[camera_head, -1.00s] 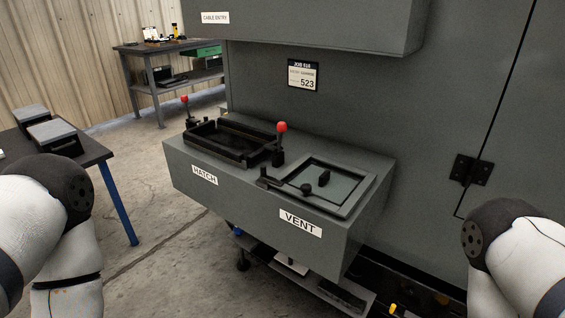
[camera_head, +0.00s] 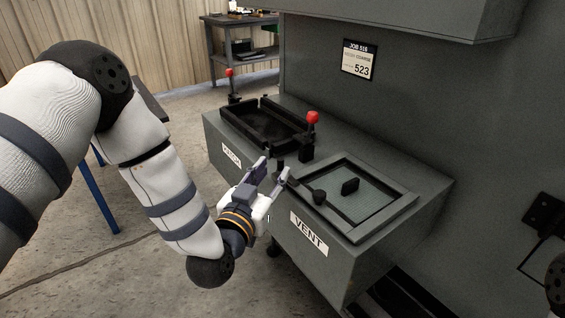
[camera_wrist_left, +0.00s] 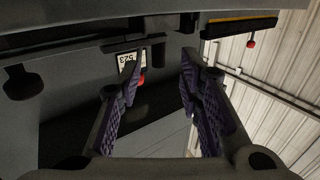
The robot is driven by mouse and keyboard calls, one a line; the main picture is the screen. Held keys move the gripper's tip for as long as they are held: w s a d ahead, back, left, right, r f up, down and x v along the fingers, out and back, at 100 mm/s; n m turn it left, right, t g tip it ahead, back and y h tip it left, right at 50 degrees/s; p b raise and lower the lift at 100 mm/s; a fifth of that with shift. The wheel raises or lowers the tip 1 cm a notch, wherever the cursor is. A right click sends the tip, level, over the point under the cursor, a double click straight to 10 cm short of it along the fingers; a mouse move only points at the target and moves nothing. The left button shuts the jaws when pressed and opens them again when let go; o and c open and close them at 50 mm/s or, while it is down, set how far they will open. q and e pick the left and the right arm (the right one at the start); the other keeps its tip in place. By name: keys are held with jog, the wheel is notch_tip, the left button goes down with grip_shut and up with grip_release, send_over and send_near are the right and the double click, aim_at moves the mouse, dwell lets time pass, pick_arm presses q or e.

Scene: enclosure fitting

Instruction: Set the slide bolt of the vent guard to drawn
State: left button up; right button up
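The vent guard (camera_head: 399,212) is a square frame around a mesh panel with a small black handle, on the grey box above the VENT label. Its slide bolt appears as a dark rod with a rounded knob (camera_head: 319,196) along the guard's left side; its setting is hard to tell. My left gripper (camera_head: 272,170) is at the bolt's left end, above the box's front edge. In the left wrist view it also shows (camera_wrist_left: 160,66), fingers apart with nothing between them. Contact with the bolt cannot be told. My right gripper is out of view.
The hatch frame (camera_head: 283,143) and a red-knobbed lever (camera_head: 312,118) stand close behind and left of the bolt. A second red-knobbed lever (camera_head: 230,74) is farther left. The cabinet wall (camera_head: 420,110) rises behind, with an overhang above.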

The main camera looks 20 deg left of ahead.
aim_at(279, 164)
pick_arm(q)
jog(key=w, duration=0.5)
jog(key=shift+d, duration=0.25)
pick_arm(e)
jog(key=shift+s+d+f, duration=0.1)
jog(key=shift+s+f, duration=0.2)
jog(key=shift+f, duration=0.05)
pick_arm(q)
jog(key=shift+c, duration=0.5)
grip_shut()
jog(key=w+a, duration=0.3)
jog(key=shift+a+b, duration=0.3)
jog(key=shift+b, duration=0.1)
jog(key=shift+a, duration=0.1)
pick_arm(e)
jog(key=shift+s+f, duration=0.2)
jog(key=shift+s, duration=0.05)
pick_arm(q)
jog(key=shift+o, duration=0.5)
grip_release()
jog(key=shift+w, duration=0.1)
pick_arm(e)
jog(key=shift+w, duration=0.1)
